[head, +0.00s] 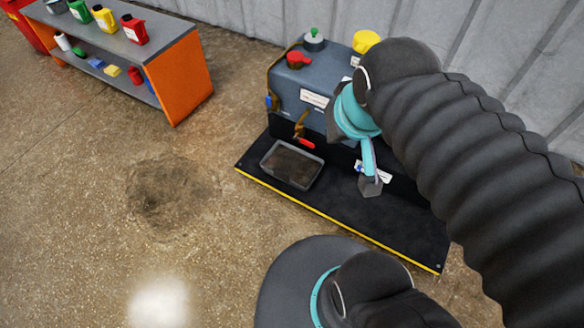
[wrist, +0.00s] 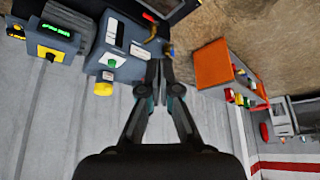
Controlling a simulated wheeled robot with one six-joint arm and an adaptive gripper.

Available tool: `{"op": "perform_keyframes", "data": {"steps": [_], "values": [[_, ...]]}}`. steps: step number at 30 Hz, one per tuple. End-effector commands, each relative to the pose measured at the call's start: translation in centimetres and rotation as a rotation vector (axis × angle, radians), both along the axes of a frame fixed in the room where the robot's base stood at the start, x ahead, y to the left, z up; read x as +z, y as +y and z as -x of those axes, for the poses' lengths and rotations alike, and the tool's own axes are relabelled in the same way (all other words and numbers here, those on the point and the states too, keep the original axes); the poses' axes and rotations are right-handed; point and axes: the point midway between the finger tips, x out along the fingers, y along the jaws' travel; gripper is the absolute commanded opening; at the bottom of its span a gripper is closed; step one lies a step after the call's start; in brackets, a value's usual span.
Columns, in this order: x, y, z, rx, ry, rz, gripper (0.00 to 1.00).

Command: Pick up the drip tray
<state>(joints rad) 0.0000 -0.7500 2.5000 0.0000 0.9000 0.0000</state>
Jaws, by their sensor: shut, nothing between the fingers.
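The drip tray (head: 292,165) is a shallow dark grey rectangular tray with a lighter rim. It lies on the black base mat in front of the grey-blue tank unit in the head view. My gripper (head: 370,185) hangs to the right of the tray, apart from it, above the mat in that view. In the wrist view my gripper (wrist: 158,65) has its two fingers together with nothing between them. The tray cannot be made out clearly in the wrist view.
The tank unit (head: 312,95) has red, green and yellow caps, with a red-handled valve (head: 305,143) above the tray. The black mat (head: 395,228) has a yellow front edge. An orange-ended shelf (head: 183,78) with colored cans stands at the left. Floor left of the mat is clear.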

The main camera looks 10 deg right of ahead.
Motion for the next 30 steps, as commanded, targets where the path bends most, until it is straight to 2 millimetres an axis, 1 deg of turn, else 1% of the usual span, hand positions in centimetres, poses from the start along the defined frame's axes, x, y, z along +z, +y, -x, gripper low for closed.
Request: {"op": "perform_keyframes", "data": {"steps": [8,9,11,12,13,14,17,20,26,30], "values": [[0.0,0.0,0.0,0.0,0.0,0.0,0.0],[0.0,0.0,0.0,0.0,0.0,0.0,0.05],[-0.2,0.0,0.0,0.001,0.0,0.0,0.2],[-0.6,0.1,-0.1,0.004,0.006,0.0,0.3],[-0.9,0.1,-0.2,0.004,0.015,0.0,0.38],[-1.3,0.1,-0.3,0.006,0.027,0.0,0.4],[-3.4,0.3,-0.9,0.012,0.091,0.001,0.4],[-5.8,0.5,-1.9,0.018,0.169,0.002,0.4],[-10.0,0.9,-4.6,0.032,0.307,0.004,0.4],[-13.0,1.2,-6.8,0.05,0.385,0.011,0.4]]}}
